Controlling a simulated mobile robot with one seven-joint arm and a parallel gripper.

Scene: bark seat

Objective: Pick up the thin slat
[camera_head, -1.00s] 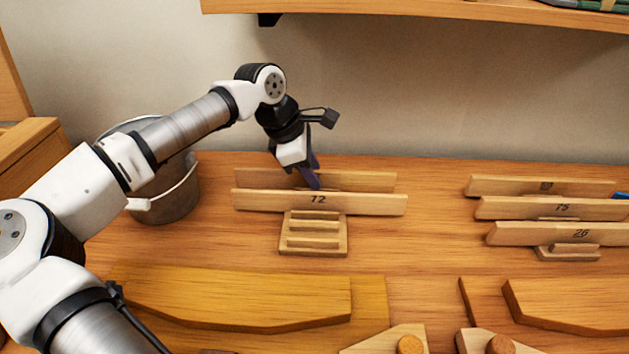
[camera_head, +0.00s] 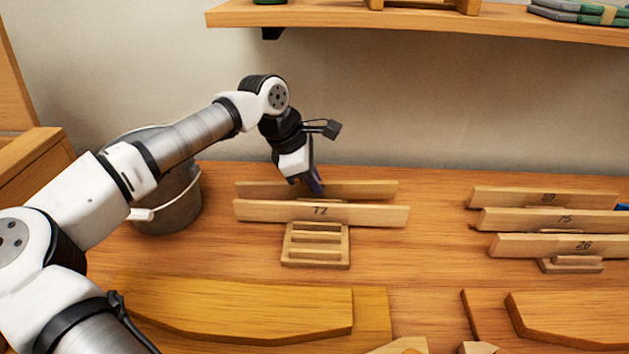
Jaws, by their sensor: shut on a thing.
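Two long thin slats stand on edge, one behind the other, in a small slotted wooden rack (camera_head: 316,262) on the bench. The front slat (camera_head: 270,211) carries the number 72. The rear slat (camera_head: 365,189) is plain where it shows, and its lower edge is partly hidden by the front one. My gripper (camera_head: 316,184) points down at the middle of the rear slat and is shut on it. The fingertips are small and dark here, and the exact grip is partly hidden. I cannot tell whether the rear slat is clear of the rack.
Several numbered slats (camera_head: 550,220) stand in another rack at the right. A metal bucket (camera_head: 172,205) is behind my arm at the left. Wide flat boards (camera_head: 240,306) lie in front. A shelf (camera_head: 440,20) overhangs above.

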